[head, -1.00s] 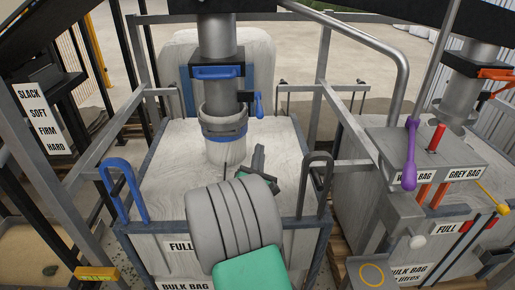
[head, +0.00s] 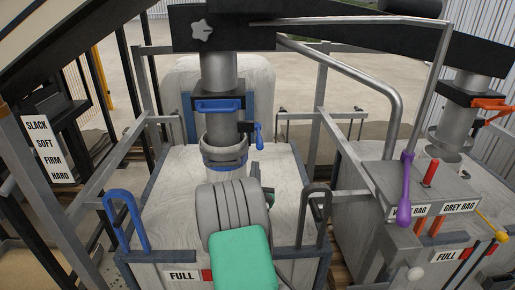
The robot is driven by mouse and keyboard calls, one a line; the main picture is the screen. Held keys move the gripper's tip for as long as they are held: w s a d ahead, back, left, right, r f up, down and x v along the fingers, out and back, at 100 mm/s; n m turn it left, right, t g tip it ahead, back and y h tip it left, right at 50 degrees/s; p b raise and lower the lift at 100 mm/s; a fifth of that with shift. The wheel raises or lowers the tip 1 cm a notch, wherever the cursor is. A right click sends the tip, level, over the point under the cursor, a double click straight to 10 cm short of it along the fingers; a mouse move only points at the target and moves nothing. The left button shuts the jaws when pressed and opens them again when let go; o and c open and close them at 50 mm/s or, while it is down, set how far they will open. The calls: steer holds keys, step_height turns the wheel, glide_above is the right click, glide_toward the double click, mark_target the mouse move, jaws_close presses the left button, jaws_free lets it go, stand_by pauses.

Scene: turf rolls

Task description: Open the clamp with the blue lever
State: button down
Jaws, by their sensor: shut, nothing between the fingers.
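The clamp (head: 224,154) is a grey ring with a blue band around the lower end of the vertical grey pipe, just above the white bulk bag. A blue lever (head: 259,136) hangs at its upper right, beside a black bracket. A separate blue handle (head: 218,106) is on the pipe above. My grey and green arm stands in front of the bag, below the clamp. Only a small dark part of my gripper (head: 268,194) shows past the arm's right side, below the lever and apart from it. Its fingertips are hidden behind the arm.
A blue loop (head: 124,219) and a dark loop (head: 316,214) rise at the bag frame's front corners. Grey rails flank the bag. At right are a purple handle (head: 405,190), a red lever (head: 430,173) and an orange handle (head: 494,101). Open space lies right of the blue lever.

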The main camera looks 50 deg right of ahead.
mark_target(259, 138)
steer(key=r+p, duration=0.1)
steer(key=d+r+p, duration=0.1)
steer(key=r, duration=0.1)
steer(key=d+r+p, duration=0.1)
steer(key=shift+w+r+p, duration=0.25)
steer(key=shift+p, duration=0.05)
steer(key=shift+a+r, duration=0.1)
